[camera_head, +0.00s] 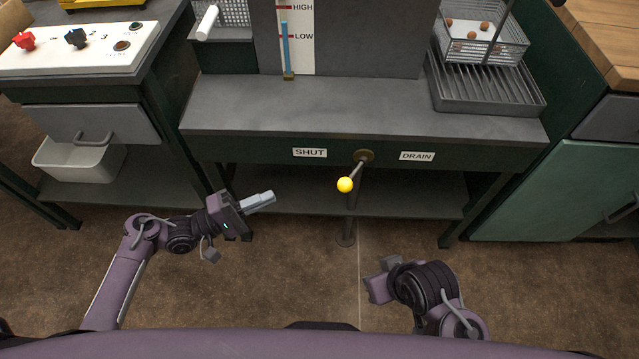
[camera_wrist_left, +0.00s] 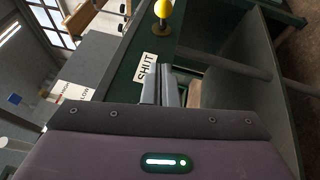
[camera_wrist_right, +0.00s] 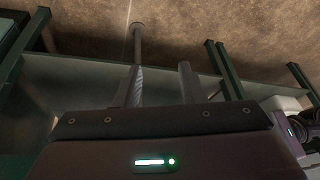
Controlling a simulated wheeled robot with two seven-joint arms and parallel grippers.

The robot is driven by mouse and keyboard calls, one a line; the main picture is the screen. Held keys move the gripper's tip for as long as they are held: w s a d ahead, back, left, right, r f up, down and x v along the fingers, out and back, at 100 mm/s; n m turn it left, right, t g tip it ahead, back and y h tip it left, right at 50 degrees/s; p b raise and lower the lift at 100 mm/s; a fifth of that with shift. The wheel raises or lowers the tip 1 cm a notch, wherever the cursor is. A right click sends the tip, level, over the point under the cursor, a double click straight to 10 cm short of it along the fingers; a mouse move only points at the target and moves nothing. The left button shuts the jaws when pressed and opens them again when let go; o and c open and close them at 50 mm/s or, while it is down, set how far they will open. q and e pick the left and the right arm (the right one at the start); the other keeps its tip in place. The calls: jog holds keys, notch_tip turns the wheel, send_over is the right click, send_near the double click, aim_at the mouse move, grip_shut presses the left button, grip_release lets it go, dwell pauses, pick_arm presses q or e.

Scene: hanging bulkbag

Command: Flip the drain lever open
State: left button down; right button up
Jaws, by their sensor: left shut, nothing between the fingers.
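The drain lever (camera_head: 356,170) hangs from a round brass pivot on the dark green front rail, its yellow ball knob (camera_head: 345,185) pointing down and slightly left. The label SHUT (camera_head: 310,153) is left of the pivot and the label DRAIN (camera_head: 417,156) right of it. My left gripper (camera_head: 271,196) is shut and empty, left of the knob and apart from it. The knob (camera_wrist_left: 163,9) also shows at the top of the left wrist view, beyond the fingers. My right gripper (camera_wrist_right: 160,78) is open and empty, low and right of the lever, aimed at the floor and lower shelf.
A lower shelf (camera_head: 420,200) runs beneath the rail. A vertical pipe (camera_head: 349,220) stands on the floor behind the lever. A control panel (camera_head: 80,50) and drawer are at left, a wire basket (camera_head: 485,40) at upper right. The space between left gripper and knob is clear.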

pick_arm(q)
jog(key=shift+d, duration=0.1)
jog(key=b, duration=0.1)
send_near(353, 175)
jog(key=shift+w+x, duration=0.25)
jog(key=shift+x, duration=1.15)
jog(key=shift+f, duration=0.15)
pick_arm(e)
jog(key=shift+w+a+f+t+y, duration=0.15)
jog(key=shift+a+t+y, duration=0.15)
jog(key=shift+a, duration=0.4)
